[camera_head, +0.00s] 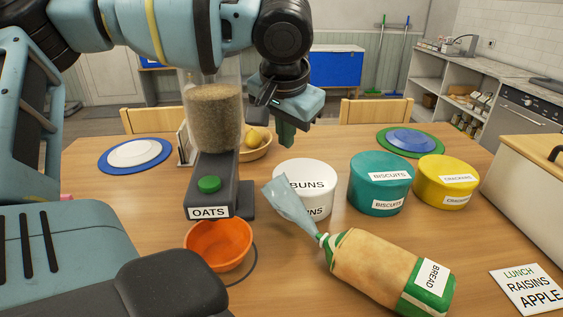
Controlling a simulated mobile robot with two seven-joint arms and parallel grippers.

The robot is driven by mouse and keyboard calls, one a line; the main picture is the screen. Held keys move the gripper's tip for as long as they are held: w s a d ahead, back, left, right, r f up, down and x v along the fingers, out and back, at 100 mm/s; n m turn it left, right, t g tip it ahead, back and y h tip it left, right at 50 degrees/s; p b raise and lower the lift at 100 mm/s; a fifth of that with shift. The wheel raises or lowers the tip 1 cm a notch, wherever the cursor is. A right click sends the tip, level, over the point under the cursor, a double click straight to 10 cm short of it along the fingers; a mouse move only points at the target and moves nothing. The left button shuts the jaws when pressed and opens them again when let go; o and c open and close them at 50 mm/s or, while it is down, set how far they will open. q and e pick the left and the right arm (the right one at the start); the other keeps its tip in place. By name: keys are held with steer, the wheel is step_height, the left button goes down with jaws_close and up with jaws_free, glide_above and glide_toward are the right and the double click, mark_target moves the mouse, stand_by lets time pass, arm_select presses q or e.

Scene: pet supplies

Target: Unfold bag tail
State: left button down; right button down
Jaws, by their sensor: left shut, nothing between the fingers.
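My left gripper (286,137) is shut and empty, pointing down above and behind the tail. My right gripper is not in view.
The white buns tin (318,172), teal biscuits tin (365,165) and yellow tin (430,170) stand behind the bag. The oats dispenser (213,167) and orange bowl (203,254) are left of it. A cream box (533,190) and lunch card (528,290) are at right.

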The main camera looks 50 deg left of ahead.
arm_select(q)
glide_toward(279, 184)
steer(key=shift+w+d+f, duration=0.55)
steer(key=shift+w+f, duration=0.2)
steer(key=shift+f, duration=0.05)
steer(key=a+f, duration=0.1)
steer(key=f, duration=0.2)
steer(key=shift+w+a, duration=0.1)
steer(key=shift+a, duration=0.3)
steer(key=shift+a+f, duration=0.35)
steer(key=shift+f, duration=0.15)
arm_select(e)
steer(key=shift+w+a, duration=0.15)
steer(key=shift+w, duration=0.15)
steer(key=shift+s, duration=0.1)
